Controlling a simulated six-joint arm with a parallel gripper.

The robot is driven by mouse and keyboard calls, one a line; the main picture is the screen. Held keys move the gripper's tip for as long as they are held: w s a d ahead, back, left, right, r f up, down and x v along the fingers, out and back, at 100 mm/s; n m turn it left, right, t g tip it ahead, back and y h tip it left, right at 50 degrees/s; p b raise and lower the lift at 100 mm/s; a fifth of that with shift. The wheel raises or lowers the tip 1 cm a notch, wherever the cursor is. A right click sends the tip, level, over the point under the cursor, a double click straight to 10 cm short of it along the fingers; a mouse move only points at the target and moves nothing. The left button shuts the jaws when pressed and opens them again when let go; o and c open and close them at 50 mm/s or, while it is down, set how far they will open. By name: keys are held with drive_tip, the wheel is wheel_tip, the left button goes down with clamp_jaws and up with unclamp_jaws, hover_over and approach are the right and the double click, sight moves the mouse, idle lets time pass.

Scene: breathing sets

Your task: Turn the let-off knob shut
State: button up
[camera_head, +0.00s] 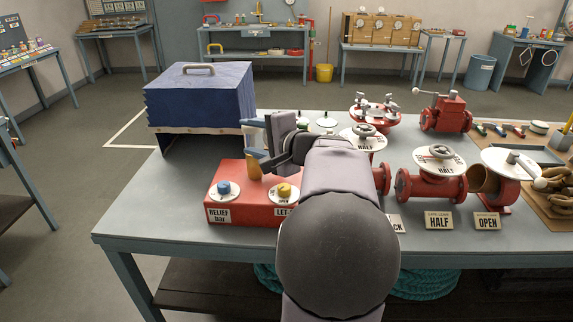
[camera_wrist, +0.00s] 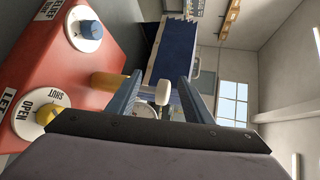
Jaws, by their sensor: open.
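The let-off knob (camera_head: 284,190) is a yellow knob on a white dial, on the right of a red box (camera_head: 240,211). Its dial reads OPEN and SHUT in the wrist view, where the yellow knob (camera_wrist: 45,115) is partly hidden by my gripper body. I cannot tell which mark it points at. My gripper (camera_head: 252,140) is open, above and behind the knob, not touching it. In the wrist view, a pale handle-like part shows between the open fingers (camera_wrist: 160,80), and I cannot tell its distance.
A blue knob (camera_head: 224,188) marked RELIEF sits left on the red box. A yellow post (camera_wrist: 107,80) shows beside one finger. A blue case (camera_head: 200,95) stands behind left. Red valves (camera_head: 433,187) fill the table's right. The table's front left is bare.

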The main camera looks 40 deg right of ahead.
drive_tip(key=s+d+f+n+g+y+p, duration=0.1)
drive_tip(key=s+d+f+n+g+p, duration=0.3)
drive_tip(key=n, duration=0.7)
drive_tip(key=s+d+f+n+g+p, duration=0.1)
drive_tip(key=s+d+n+g+p, duration=0.1)
drive_tip(key=s+n+g+p, duration=0.75)
drive_tip(key=shift+w+a+f+n+t, duration=0.2)
drive_tip(key=shift+w+f+n+t, duration=0.25)
drive_tip(key=shift+w+f, duration=0.65)
drive_tip(key=shift+w+a+f+n+t, duration=0.3)
drive_tip(key=shift+w+f+t, duration=0.3)
drive_tip(key=shift+w+f, duration=0.5)
drive_tip(key=shift+w+a+f+n+t, duration=0.15)
drive_tip(key=shift+w+f+n+t, duration=0.3)
drive_tip(key=shift+w+f, duration=0.65)
drive_tip(key=shift+s+f, duration=0.1)
drive_tip(key=c, duration=1.1)
